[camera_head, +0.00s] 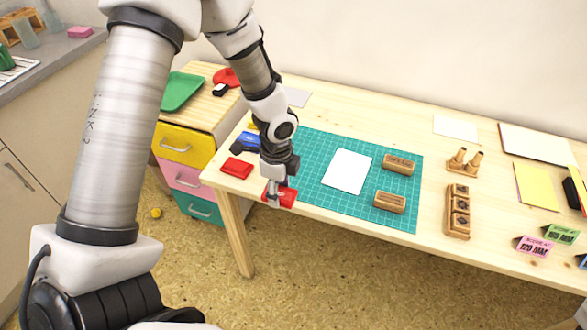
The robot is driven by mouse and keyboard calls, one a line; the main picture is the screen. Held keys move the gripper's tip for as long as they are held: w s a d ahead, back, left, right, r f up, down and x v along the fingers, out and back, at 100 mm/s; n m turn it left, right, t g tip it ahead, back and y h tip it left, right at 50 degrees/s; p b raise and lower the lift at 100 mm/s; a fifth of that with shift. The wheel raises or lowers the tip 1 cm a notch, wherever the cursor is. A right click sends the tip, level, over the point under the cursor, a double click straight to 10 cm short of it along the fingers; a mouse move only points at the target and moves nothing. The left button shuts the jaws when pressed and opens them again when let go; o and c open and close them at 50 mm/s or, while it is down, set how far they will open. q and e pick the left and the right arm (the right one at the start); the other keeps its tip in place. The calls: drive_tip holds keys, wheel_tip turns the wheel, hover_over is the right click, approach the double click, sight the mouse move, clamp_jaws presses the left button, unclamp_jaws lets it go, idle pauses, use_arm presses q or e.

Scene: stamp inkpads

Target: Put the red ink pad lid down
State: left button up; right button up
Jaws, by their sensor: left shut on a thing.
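My left gripper (277,193) is shut on the red ink pad lid (288,198), near the front left corner of the green cutting mat. Its fingers cover part of the lid. I cannot tell whether the lid touches the surface or hangs just above it. A red ink pad (237,168) lies on the wooden table to the left of the lid, apart from it, close to the table's left end. My right gripper is not in view.
A blue ink pad (248,139) sits behind the red one, partly hidden by my arm. The green mat (310,150) bears a white sheet (347,171) and two wooden stamps (399,164). A stamp holder (458,210) stands right of the mat. The table's front edge is close.

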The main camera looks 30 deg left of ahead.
use_arm(q)
drive_tip(key=p, duration=0.1)
hover_over(292, 180)
drive_tip(key=shift+d+f, duration=0.1)
drive_tip(key=shift+f, duration=0.3)
drive_tip(key=shift+w+f, duration=0.1)
drive_tip(key=shift+f, duration=0.15)
drive_tip(key=shift+f+p, duration=0.3)
drive_tip(key=shift+f, duration=1.3)
drive_tip(key=shift+f, duration=0.1)
drive_tip(key=o, duration=0.8)
wheel_tip(292, 180, up, 12)
drive_tip(key=shift+r+b, duration=0.15)
drive_tip(key=shift+b, duration=0.3)
